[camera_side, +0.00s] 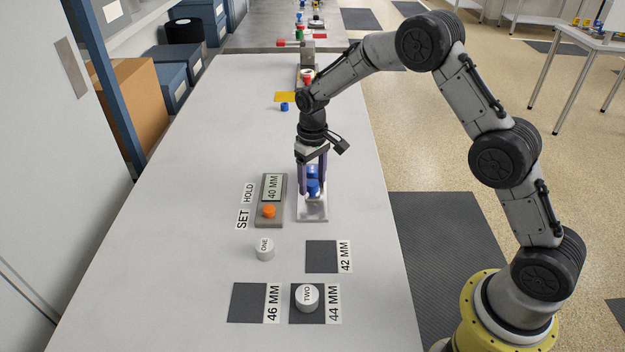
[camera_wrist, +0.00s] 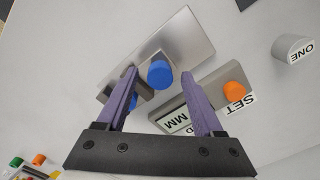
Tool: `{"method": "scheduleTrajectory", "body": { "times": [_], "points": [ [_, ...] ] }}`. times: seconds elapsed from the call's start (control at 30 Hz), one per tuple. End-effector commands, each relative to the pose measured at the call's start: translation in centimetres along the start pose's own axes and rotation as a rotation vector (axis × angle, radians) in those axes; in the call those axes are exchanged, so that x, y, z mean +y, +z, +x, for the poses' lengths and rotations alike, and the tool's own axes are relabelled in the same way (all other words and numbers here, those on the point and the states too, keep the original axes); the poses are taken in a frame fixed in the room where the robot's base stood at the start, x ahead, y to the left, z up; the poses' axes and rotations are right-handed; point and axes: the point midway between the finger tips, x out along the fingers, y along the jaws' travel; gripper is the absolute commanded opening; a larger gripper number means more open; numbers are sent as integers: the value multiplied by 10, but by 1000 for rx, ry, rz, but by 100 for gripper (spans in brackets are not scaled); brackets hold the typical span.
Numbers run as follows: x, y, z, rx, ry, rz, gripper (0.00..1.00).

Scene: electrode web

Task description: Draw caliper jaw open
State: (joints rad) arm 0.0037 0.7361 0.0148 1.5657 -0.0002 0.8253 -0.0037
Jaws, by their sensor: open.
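The caliper is a silver plate (camera_side: 313,211) with grey jaw blocks and blue knobs; its plate also shows in the wrist view (camera_wrist: 188,42). My gripper (camera_side: 312,188) points down over it, open. In the wrist view one blue knob (camera_wrist: 159,74) lies between the spread purple fingertips. A second blue part (camera_wrist: 133,102) is partly hidden behind the left finger. I cannot tell whether a finger touches a knob. A grey readout box (camera_side: 263,222) stands left of the caliper, with a display (camera_side: 272,188) reading 40 MM and an orange button (camera_side: 269,211).
White cylinder ONE (camera_side: 265,249) stands on the bare table. Cylinder TWO (camera_side: 307,296) stands on the dark 44 MM pad (camera_side: 299,316). The 42 MM pad (camera_side: 321,257) and 46 MM pad (camera_side: 247,303) are empty. A yellow piece (camera_side: 285,97) and coloured parts lie farther back.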

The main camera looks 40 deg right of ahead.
Motion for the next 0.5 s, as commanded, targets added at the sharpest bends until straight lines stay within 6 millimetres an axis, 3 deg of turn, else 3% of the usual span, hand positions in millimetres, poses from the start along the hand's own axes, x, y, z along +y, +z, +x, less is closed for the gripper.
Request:
{"method": "scheduleTrajectory", "body": {
  "times": [0.33, 0.5],
  "points": [
    [0, 0, 4, 1, 0, 0, 69],
    [0, 0, 4, 0, 0, 0, 38]
  ]
}}
